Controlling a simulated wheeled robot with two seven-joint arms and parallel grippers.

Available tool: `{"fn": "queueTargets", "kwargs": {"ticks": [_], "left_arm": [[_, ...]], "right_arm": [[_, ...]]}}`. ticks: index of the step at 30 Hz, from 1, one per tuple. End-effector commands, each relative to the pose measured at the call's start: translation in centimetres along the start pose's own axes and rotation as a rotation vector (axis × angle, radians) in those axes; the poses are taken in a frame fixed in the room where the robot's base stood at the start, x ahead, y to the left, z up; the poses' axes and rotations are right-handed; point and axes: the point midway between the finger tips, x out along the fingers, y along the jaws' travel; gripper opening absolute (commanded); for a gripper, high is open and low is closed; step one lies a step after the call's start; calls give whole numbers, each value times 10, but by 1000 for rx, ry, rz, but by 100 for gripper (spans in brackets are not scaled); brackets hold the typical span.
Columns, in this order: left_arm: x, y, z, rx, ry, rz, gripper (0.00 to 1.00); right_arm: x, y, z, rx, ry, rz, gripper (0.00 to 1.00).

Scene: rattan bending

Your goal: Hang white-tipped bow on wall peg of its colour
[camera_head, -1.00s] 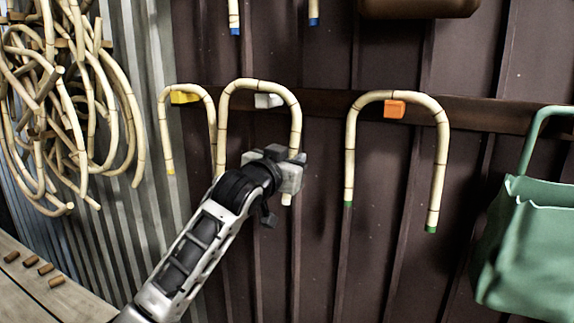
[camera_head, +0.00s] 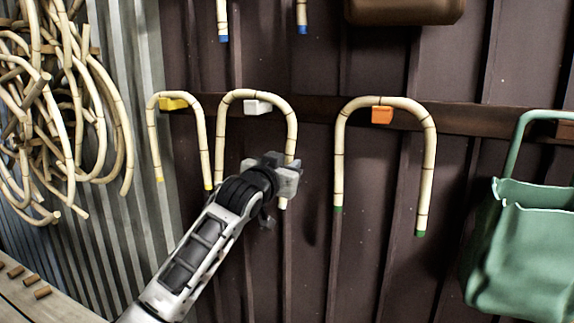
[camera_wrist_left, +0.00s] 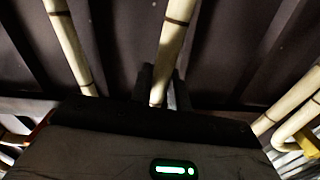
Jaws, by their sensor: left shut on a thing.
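The white-tipped bow (camera_head: 222,135) is a pale cane arch, upright with its open end down. Its arch passes over the white wall peg (camera_head: 258,107), close against the peg's upper edge. I cannot tell whether it rests on the peg. My left gripper (camera_head: 286,180) is shut on the bow's right leg near its lower end. The white tip (camera_head: 283,203) shows just below the jaws. In the left wrist view the held leg (camera_wrist_left: 174,40) runs down between the fingers. My right gripper is not in view.
A yellow-tipped bow (camera_head: 153,135) hangs at a yellow peg (camera_head: 173,103) on the left. A green-tipped bow (camera_head: 429,160) hangs at an orange peg (camera_head: 382,115) on the right. Blue-tipped ends (camera_head: 223,25) show above. A green bag (camera_head: 520,250) hangs far right, cane coils (camera_head: 60,120) far left.

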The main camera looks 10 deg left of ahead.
Motion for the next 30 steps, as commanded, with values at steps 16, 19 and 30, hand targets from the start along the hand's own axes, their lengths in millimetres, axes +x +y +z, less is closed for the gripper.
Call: {"fn": "queueTargets", "kwargs": {"ticks": [16, 19, 30], "left_arm": [[0, 0, 2, -2, -6, 1, 43], [0, 0, 2, -2, -5, 1, 43], [-22, -2, -11, -1, -5, 1, 43]], "right_arm": [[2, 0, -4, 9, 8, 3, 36], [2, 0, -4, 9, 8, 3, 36], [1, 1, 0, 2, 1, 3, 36]]}}
